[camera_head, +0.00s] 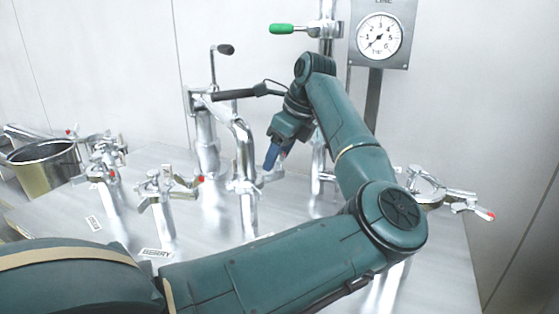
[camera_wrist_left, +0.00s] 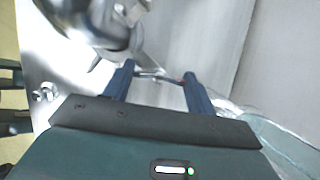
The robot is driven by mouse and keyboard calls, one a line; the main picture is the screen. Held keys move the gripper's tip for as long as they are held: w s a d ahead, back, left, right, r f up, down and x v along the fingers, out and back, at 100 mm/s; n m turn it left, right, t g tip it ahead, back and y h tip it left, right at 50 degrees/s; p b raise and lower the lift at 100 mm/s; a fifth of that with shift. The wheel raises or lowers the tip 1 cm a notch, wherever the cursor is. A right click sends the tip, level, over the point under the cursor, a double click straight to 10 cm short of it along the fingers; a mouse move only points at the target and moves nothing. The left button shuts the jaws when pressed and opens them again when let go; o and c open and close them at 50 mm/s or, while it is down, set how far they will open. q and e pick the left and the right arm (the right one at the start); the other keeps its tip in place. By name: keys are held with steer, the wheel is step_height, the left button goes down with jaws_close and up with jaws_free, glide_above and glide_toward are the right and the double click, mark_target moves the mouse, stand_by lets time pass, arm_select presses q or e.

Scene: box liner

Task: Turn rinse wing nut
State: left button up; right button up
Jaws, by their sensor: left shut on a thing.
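My left gripper (camera_head: 272,160), with blue fingers, points down beside the bent steel pipe (camera_head: 243,145) in the middle of the head view. In the left wrist view the two fingers (camera_wrist_left: 158,76) stand apart with a thin metal piece (camera_wrist_left: 152,74) between them. I take this piece to be the wing nut; a small red spot shows near its right end. The gripper is shut on it, though the fingers and arm hide most of it in the head view. A shiny metal part (camera_head: 271,177) shows just below the fingertips. My right gripper is not in view.
Several steel clamp fittings with red-tipped handles stand on the bench, at the left (camera_head: 160,190) and right (camera_head: 427,187). A steel bucket (camera_head: 45,166) is at far left. A pressure gauge (camera_head: 380,37) and green-handled valve (camera_head: 283,29) are at the back. A black-handled lever (camera_head: 235,95) stands close to my gripper.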

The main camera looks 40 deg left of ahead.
arm_select(q)
steer(key=shift+f+m+t+b, duration=0.1)
steer(key=shift+m+t+b, duration=0.35)
steer(key=shift+m, duration=0.55)
steer(key=shift+m+t+b, duration=0.45)
steer(key=shift+m+b, duration=0.2)
steer(key=shift+m, duration=0.45)
steer(key=shift+m+t+b, duration=0.3)
steer(key=shift+m+b, duration=0.15)
steer(key=shift+m, duration=0.45)
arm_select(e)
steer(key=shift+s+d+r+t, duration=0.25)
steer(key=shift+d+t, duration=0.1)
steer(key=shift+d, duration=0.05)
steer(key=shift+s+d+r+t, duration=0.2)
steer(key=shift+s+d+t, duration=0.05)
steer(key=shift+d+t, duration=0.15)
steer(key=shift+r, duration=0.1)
arm_select(q)
steer(key=o, duration=1)
